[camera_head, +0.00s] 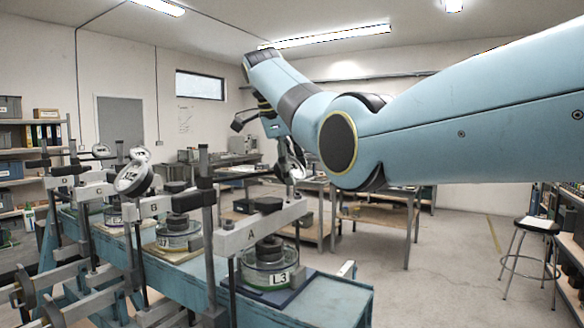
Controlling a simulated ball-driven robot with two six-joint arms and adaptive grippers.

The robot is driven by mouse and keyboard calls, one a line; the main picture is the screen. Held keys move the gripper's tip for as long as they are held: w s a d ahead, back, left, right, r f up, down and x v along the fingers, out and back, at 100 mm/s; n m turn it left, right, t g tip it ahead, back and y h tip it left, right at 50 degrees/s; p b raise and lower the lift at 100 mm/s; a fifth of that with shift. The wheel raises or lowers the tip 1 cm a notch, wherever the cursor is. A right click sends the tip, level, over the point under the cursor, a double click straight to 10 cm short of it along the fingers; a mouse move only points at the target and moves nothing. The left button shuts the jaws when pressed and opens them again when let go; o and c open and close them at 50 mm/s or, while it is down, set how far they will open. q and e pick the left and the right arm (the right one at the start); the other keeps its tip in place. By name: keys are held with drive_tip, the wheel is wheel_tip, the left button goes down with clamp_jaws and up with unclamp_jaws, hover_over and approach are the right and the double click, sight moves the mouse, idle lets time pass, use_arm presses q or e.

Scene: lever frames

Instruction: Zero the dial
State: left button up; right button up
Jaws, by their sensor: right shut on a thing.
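My right gripper (283,146) is at the upper end of frame A, reaching down from my blue arm. It is shut on the dial (297,168) of frame A, which shows nearly edge-on, so its face and needle cannot be read. The dial sits above the beam marked A (250,233) and the round cell marked L3 (268,268). Another dial (133,178), tilted, stands over frame B. Its reading is too small to tell. My left gripper is not in view.
Several lever frames stand in a row on a blue bench (320,302), with uprights and lever arms at the front left. A stool (537,226) stands at the right. Work tables and shelves line the room. The floor right of the bench is clear.

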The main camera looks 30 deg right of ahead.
idle(0.4)
drive_tip(key=o, duration=1.2)
drive_tip(key=v, duration=0.7)
drive_tip(key=shift+w+a+r, duration=0.1)
drive_tip(key=shift+w+r, duration=0.05)
